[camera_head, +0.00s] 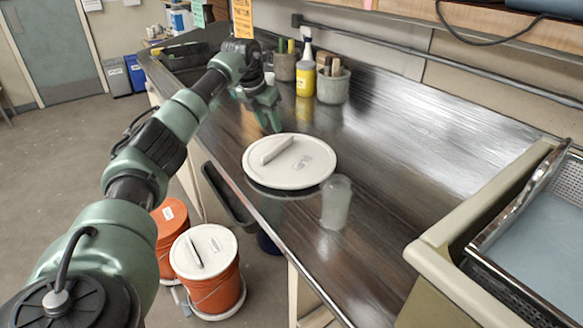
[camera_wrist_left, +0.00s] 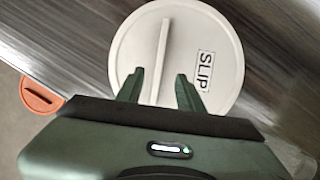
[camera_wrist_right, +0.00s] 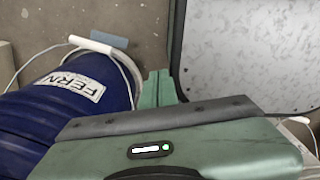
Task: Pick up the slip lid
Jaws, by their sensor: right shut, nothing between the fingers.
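The slip lid (camera_head: 304,172) is a round cream-white disc with a raised straight bar handle (camera_head: 277,150), lying on the metal worktop. In the left wrist view the lid (camera_wrist_left: 215,35) carries a "SLIP" label (camera_wrist_left: 205,72). My left gripper (camera_head: 268,123) is at the lid's far left side in the head view. In the left wrist view its fingers (camera_wrist_left: 158,82) are apart, with the bar handle (camera_wrist_left: 163,50) lined up between them. I cannot tell any contact. My right gripper (camera_wrist_right: 159,86) is shut and empty, seen only in its wrist view.
A frosted cylinder (camera_head: 336,204) stands right of the lid. A yellow spray bottle (camera_head: 306,75) and grey tool pots (camera_head: 333,87) stand behind. A sink (camera_head: 440,255) is at right. Orange buckets (camera_head: 215,290) stand below. A blue "FERN" bucket (camera_wrist_right: 50,115) is near my right gripper.

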